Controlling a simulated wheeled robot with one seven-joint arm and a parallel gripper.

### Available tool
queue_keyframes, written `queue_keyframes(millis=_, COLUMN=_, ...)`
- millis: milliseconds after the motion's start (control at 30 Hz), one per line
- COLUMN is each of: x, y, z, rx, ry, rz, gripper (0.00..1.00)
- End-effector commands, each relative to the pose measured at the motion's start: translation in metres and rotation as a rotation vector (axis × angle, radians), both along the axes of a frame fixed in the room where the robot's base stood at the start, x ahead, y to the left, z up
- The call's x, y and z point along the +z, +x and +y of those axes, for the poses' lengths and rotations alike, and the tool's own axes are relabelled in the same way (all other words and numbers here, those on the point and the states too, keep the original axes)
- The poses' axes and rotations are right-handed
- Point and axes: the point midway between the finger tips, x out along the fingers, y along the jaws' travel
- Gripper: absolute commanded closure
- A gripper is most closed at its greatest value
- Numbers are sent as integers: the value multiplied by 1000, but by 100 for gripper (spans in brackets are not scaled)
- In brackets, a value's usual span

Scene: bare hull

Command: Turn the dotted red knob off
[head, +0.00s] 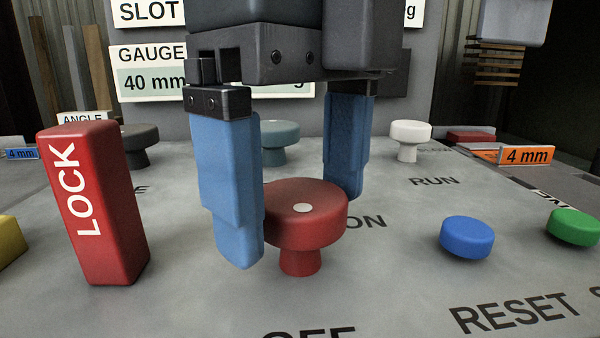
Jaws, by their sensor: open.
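The dotted red knob (310,228) stands on the grey panel in the middle of the head view. It has a round cap with one white dot on top and a narrower stem. "ON" is printed on the panel just behind and right of it, and "OFF" in front, cut by the lower picture edge. My gripper (290,225) is open and points down at the knob. One blue finger is at the knob's left front and covers part of its left side. The other is behind its right side, partly hidden by the cap. I cannot tell whether either finger touches it.
A tall red LOCK block (92,205) stands close on the left. Blue (467,237) and green (573,227) buttons are on the right. Teal (279,143), dark (136,143) and white (407,140) knobs stand farther back.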

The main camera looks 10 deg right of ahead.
Motion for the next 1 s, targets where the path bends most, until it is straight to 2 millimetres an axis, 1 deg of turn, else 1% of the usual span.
queue_keyframes(millis=233, x=1, y=0, z=0, rx=1, ry=0, rz=0, gripper=16)
queue_keyframes(millis=367, x=9, y=0, z=0, rx=0, ry=-1, rz=-1, gripper=16)
queue_keyframes(millis=467, x=21, y=0, z=0, rx=-1, ry=-1, rz=-1, gripper=16)
queue_keyframes(millis=700, x=59, y=0, z=0, rx=0, ry=0, rz=-1, gripper=16)
queue_keyframes(millis=800, x=71, y=0, z=0, rx=0, ry=0, rz=0, gripper=16)
queue_keyframes(millis=900, x=78, y=0, z=0, rx=0, ry=0, rz=0, gripper=16)
queue_keyframes(millis=1000, x=79, y=0, z=0, rx=0, ry=0, rz=0, gripper=16)
